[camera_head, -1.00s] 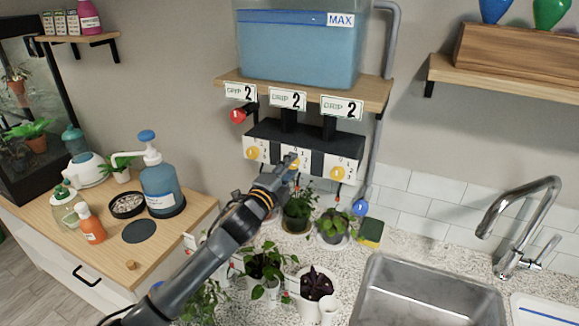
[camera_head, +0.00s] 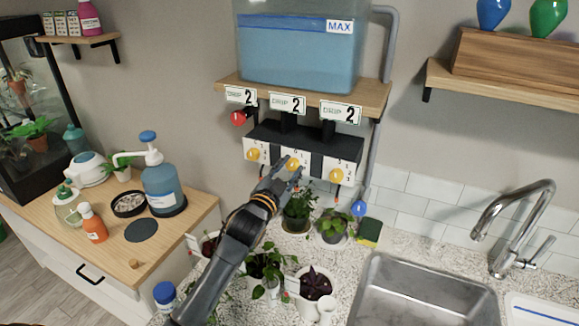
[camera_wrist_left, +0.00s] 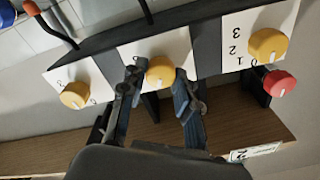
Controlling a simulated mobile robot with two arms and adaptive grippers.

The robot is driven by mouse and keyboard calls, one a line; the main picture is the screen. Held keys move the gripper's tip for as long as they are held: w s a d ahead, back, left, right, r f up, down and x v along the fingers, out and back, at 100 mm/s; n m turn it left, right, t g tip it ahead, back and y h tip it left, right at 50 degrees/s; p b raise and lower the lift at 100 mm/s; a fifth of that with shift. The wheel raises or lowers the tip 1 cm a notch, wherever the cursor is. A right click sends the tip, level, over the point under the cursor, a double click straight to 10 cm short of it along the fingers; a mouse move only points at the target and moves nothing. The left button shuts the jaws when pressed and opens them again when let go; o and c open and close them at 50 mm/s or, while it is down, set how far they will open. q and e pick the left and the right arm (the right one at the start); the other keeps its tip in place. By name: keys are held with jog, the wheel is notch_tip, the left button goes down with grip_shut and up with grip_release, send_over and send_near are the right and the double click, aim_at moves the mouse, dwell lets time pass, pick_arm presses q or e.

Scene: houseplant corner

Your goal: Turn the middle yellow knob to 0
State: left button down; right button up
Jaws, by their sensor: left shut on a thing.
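The middle yellow knob (camera_head: 293,163) sits on the white dial plate of a black three-valve unit under the shelf. It also shows in the wrist view (camera_wrist_left: 160,72), between my left fingers. My left gripper (camera_head: 286,177) reaches up to it from below in the head view. In the wrist view my left gripper (camera_wrist_left: 158,88) is shut on the middle knob, one finger on each side. The left yellow knob (camera_head: 253,154) and the right yellow knob (camera_head: 337,175) flank it, untouched. The middle dial's numbers are mostly hidden. My right gripper is out of view.
A blue water tank (camera_head: 298,55) stands on the shelf above, with "DRIP 2" cards on its edge. A red knob (camera_head: 238,118) juts out at the left. Potted plants (camera_head: 298,208) crowd the counter below, beside a sink (camera_head: 425,290).

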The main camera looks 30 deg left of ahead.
pick_arm(q)
jog(key=n+p, duration=0.1)
jog(key=n, duration=0.4)
jog(key=shift+p, duration=0.3)
dwell(0.4)
jog(key=c, duration=1)
grip_release()
jog(key=s, duration=0.8)
jog(key=s+d, duration=0.1)
jog(key=s, duration=0.3)
jog(key=shift+f, duration=0.3)
